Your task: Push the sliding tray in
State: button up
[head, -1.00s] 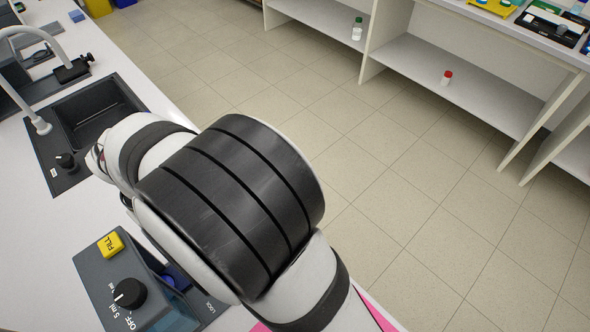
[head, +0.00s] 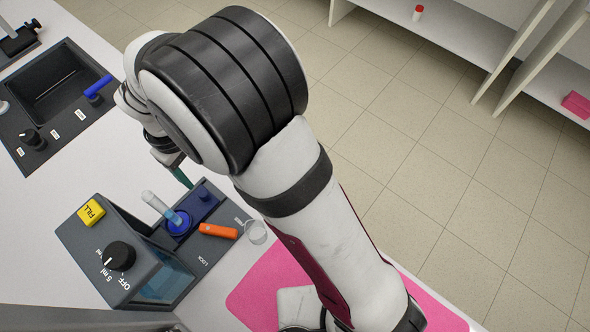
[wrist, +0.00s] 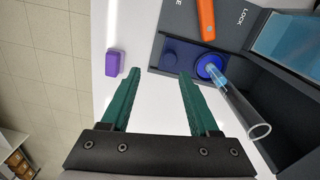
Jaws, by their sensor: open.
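The membrane rig (head: 80,235) is a dark grey unit on the white bench. Its dark blue sliding tray (head: 207,203) sticks out toward the bench edge and carries a blue round seat (head: 180,222). A clear tube with pale blue liquid (head: 155,201) rises from the seat. In the wrist view the tray (wrist: 174,72) lies just beyond the right fingertip, with the seat (wrist: 208,66) and tube (wrist: 240,105) right of it. My gripper (wrist: 160,73) is open and empty, its green fingers pointing at the rig. In the head view my arm hides most of it.
An orange lever (head: 218,231) marked LOCK lies beside the tray, near a clear round cup (head: 255,231). The rig has a yellow FILL button (head: 91,212) and black knob (head: 119,256). A purple block (wrist: 112,63) lies left of my fingers.

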notch_tip(320, 180, up, 8)
jog(key=s+d+r+m, duration=0.1)
jog(key=s+d+m, duration=0.2)
jog(key=d, duration=0.3)
jog(key=s+d+r+m+y, duration=0.1)
jog(key=s+d+r+m, duration=0.1)
jog(key=d, duration=0.5)
jog(key=s+d+r+m, duration=0.1)
jog(key=s+d+m, duration=0.3)
jog(key=d+m, duration=0.2)
jog(key=shift+s+d+r+g, duration=0.3)
jog(key=shift+s+d+r, duration=0.05)
jog(key=shift+d, duration=0.05)
jog(key=n+h, duration=0.1)
jog(key=n, duration=1)
send_over(202, 192)
notch_tip(202, 192, down, 6)
notch_tip(202, 192, down, 14)
jog(key=shift+s+f, duration=0.1)
jog(key=shift+f, duration=0.6)
